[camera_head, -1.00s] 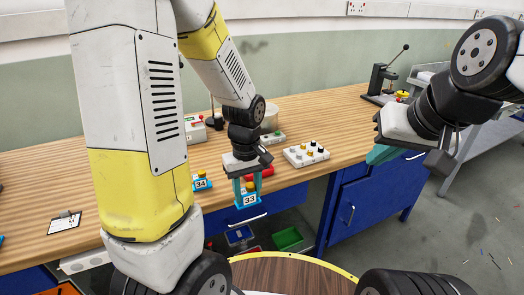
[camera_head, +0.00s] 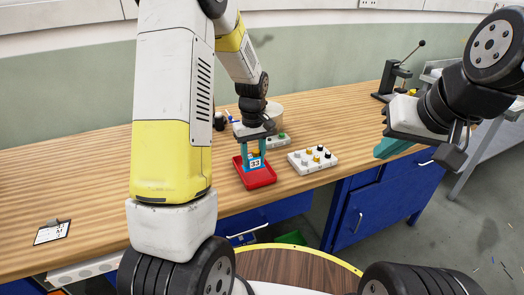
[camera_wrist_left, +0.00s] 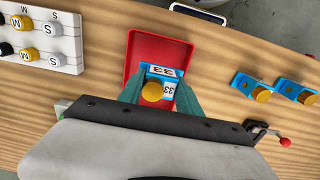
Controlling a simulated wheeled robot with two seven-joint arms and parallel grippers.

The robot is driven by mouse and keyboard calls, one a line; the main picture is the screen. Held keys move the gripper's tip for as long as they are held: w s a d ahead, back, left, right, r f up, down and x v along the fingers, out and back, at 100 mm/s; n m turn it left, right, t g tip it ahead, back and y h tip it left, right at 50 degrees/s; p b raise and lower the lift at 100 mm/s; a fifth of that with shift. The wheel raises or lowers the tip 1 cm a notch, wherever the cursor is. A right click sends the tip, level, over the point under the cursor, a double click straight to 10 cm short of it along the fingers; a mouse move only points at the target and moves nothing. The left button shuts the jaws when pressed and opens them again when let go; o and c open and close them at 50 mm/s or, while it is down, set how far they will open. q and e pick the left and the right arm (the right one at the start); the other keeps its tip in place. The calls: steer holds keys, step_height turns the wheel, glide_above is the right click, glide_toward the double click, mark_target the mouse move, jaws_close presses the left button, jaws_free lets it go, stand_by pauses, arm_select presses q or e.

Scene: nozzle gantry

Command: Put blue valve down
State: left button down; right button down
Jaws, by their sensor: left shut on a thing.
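My left gripper (camera_head: 254,157) is shut on a blue valve (camera_head: 255,163) with a yellow knob and white labels reading 33. The valve is upright over the red tray (camera_head: 264,181) on the wooden workbench. In the left wrist view, the valve (camera_wrist_left: 163,71) sits between the teal fingers, with the red tray (camera_wrist_left: 137,45) beneath and around it. I cannot tell whether it touches the tray floor. My right gripper (camera_head: 393,148) hangs at the right, away from the bench top; its jaw opening is unclear.
A white block with several knobs (camera_head: 313,169) stands right of the tray. Two other blue valves (camera_wrist_left: 251,85) (camera_wrist_left: 296,92) lie on the bench in the left wrist view. A black lever press (camera_head: 395,78) stands at the back right. A clipboard (camera_head: 52,232) lies at left.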

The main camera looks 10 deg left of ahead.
arm_select(q)
steer(key=shift+w+a+f, duration=0.1)
steer(key=shift+w+a, duration=0.05)
steer(key=shift+w, duration=0.45)
steer(key=shift+w+a+f, duration=0.1)
steer(key=shift+w, duration=0.45)
steer(key=shift+f, duration=1.6)
steer(key=shift+f, duration=0.1)
steer(key=c, duration=0.8)
jaws_free()
steer(key=shift+c, duration=0.2)
step_height(320, 180, up, 12)
steer(key=s+r+m+t+h, duration=0.1)
steer(key=s+r+m+t, duration=0.15)
steer(key=s+r, duration=0.7)
steer(key=s+d+r+m+t, duration=0.1)
steer(key=s+r+m+t, duration=0.1)
steer(key=s, duration=0.5)
steer(key=s+d+r+m+t+h, duration=0.1)
steer(key=s+r+m, duration=0.1)
steer(key=s, duration=0.6)
steer(key=shift+r+m+t, duration=0.35)
steer(key=shift+m, duration=0.1)
